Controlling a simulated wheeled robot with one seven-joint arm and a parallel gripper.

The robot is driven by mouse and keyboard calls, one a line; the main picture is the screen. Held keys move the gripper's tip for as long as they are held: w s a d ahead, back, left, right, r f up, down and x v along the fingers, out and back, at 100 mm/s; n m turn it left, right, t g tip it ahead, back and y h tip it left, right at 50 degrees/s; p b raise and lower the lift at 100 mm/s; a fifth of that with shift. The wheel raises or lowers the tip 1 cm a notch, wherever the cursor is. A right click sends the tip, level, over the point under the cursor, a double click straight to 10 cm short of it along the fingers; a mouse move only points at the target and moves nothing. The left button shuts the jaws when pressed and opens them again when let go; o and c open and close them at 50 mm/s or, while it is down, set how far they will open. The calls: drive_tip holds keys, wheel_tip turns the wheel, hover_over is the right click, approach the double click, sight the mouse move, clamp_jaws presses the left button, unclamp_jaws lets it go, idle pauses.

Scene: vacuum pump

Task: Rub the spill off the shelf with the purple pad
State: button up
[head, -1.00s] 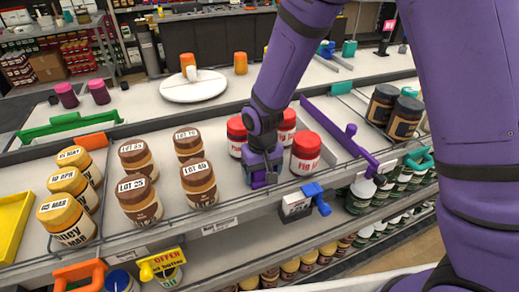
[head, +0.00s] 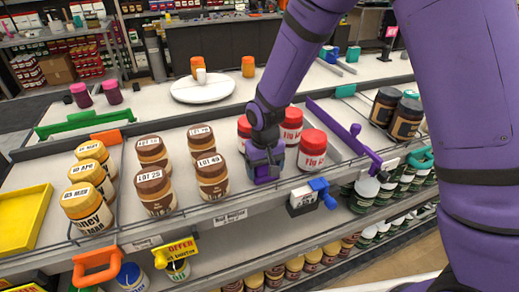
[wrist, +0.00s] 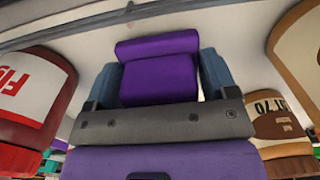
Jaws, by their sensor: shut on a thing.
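My gripper (head: 264,172) is low over the shelf (head: 235,203), in the gap between the brown-lidded LOT 40 jar (head: 212,177) on its left and a red-lidded Fig jar (head: 312,150) on its right. In the wrist view its blue-grey fingers are shut on the purple pad (wrist: 160,78), one finger on each side. The pad is at or close to the shelf surface; I cannot tell whether it touches.
Yellow-lidded jars (head: 87,207) and a yellow tray (head: 24,215) are at the left. A purple divider (head: 338,127) stands right of the red-lidded jars. A blue clip (head: 322,193) sits on the front edge. A white round board (head: 203,88) lies behind.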

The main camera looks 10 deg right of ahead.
wheel_tip(320, 180, up, 2)
drive_tip(key=shift+w+d+r, duration=0.15)
drive_tip(key=shift+r, duration=2.8)
